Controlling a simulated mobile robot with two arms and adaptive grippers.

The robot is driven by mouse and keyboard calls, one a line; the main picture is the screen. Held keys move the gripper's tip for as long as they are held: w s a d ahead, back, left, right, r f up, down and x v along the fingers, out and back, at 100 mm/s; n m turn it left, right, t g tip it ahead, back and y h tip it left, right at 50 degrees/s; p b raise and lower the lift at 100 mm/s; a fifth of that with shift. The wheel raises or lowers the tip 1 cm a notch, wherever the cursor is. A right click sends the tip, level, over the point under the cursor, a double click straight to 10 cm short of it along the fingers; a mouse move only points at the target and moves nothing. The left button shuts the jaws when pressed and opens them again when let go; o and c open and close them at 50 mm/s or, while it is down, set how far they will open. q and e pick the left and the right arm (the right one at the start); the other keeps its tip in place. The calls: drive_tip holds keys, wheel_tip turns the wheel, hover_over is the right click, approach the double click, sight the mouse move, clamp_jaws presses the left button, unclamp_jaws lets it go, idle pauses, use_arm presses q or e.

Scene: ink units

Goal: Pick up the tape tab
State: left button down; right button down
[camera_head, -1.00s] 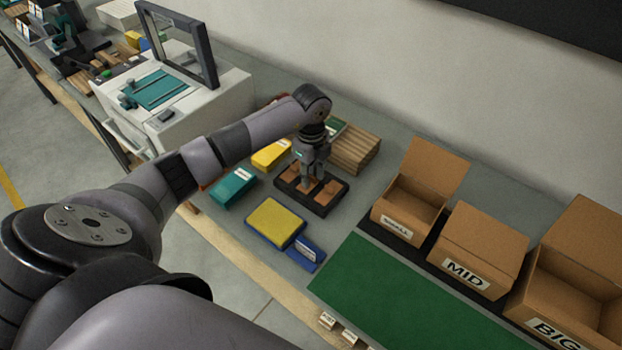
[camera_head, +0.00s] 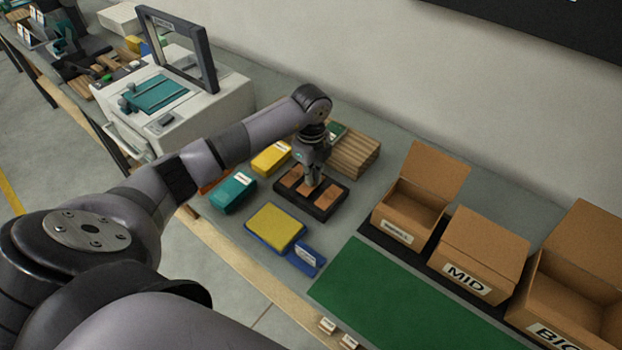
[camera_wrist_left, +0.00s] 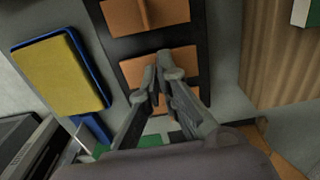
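A black tray (camera_head: 322,215) on the bench holds several orange-brown tape tabs in a row; its dark surface also shows in the left wrist view (camera_wrist_left: 105,46). One tab (camera_wrist_left: 122,14) at the top of the wrist view has an upright fin. My left gripper (camera_head: 311,184) points down at the middle of the tray. In the wrist view its fingertips (camera_wrist_left: 162,72) are close together at the middle tape tab (camera_wrist_left: 132,71) and appear shut on its fin, which they mostly hide. The tab appears to be in its place on the tray. My right gripper is not in view.
A wooden stack (camera_head: 354,154) is close behind the tray. Cardboard boxes (camera_head: 478,252) stand right, beyond a green mat (camera_head: 400,300).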

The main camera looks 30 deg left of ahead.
use_arm(q)
wheel_tip(320, 180, up, 19)
drive_tip(key=b, duration=0.1)
idle(0.8)
